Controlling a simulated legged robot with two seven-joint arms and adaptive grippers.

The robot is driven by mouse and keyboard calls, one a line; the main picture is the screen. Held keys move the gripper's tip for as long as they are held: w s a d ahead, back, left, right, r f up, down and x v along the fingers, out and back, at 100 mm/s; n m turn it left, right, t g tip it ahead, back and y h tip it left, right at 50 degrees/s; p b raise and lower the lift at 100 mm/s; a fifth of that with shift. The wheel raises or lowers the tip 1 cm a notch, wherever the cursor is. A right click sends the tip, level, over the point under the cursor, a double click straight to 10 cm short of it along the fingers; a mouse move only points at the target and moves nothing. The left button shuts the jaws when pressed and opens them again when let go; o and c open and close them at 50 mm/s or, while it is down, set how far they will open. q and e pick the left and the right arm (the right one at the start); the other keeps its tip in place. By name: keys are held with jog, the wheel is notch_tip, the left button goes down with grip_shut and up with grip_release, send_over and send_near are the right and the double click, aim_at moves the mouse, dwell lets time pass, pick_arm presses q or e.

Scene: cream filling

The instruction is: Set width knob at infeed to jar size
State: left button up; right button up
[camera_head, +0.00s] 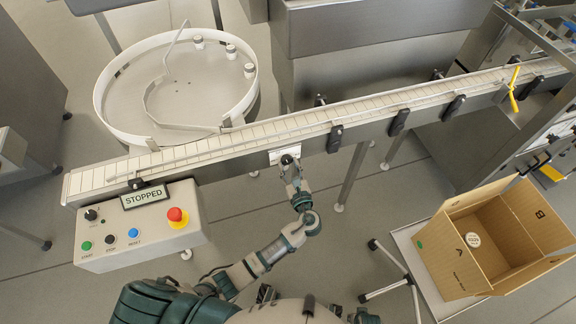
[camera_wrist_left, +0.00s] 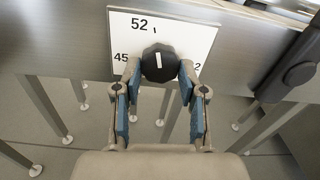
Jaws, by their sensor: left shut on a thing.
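The width knob (camera_head: 287,159) is a black round knob on a white scale plate (camera_head: 276,154) on the front side of the conveyor. In the left wrist view the knob (camera_wrist_left: 159,63) has a white line standing nearly upright, below the tick beside "52" on the plate (camera_wrist_left: 180,30). "45" shows at the plate's left; the number at right is partly hidden behind a finger. My left gripper (camera_head: 289,166) is shut on the knob, one finger on each side, also in the left wrist view (camera_wrist_left: 159,76). My right gripper is not in view.
The conveyor (camera_head: 330,114) runs from lower left to upper right, with black rail clamps along its front. A control box (camera_head: 140,240) reading "STOPPED" stands at left. A round table (camera_head: 130,85) with several jars is behind. An open carton (camera_head: 480,250) stands at right.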

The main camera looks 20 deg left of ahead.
pick_arm(q)
jog(key=shift+w+a, duration=0.3)
jog(key=shift+a, duration=0.1)
jog(key=shift+o, duration=0.2)
jog(key=shift+d, duration=0.4)
jog(key=shift+a, duration=0.2)
jog(key=shift+d, duration=0.1)
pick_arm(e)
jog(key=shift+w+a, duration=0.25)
pick_arm(q)
jog(key=shift+n, duration=0.3)
